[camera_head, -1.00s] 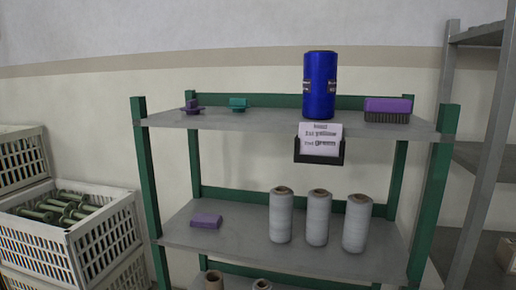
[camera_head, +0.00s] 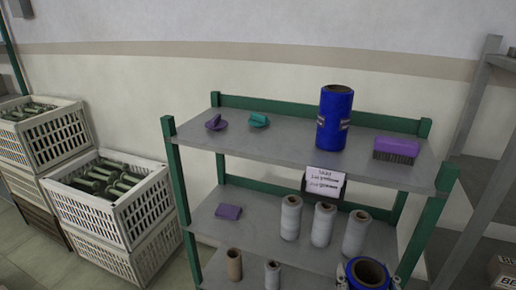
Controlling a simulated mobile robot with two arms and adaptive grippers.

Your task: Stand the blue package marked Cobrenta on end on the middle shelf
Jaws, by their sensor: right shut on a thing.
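A blue cylindrical package (camera_head: 370,260) with an open brown core shows at the bottom edge, seen from above. My right gripper (camera_head: 369,276) is shut on it; only small dark parts of the gripper show at its sides. The package's lower part is cut off and no marking can be read. It appears in front of the green-framed rack's right side. My left gripper is not in view.
Another blue cylinder (camera_head: 335,118) stands on the top shelf, with a purple brush (camera_head: 397,148) to its right. The middle shelf is bare between block and spools. Crates (camera_head: 120,218) stand left.

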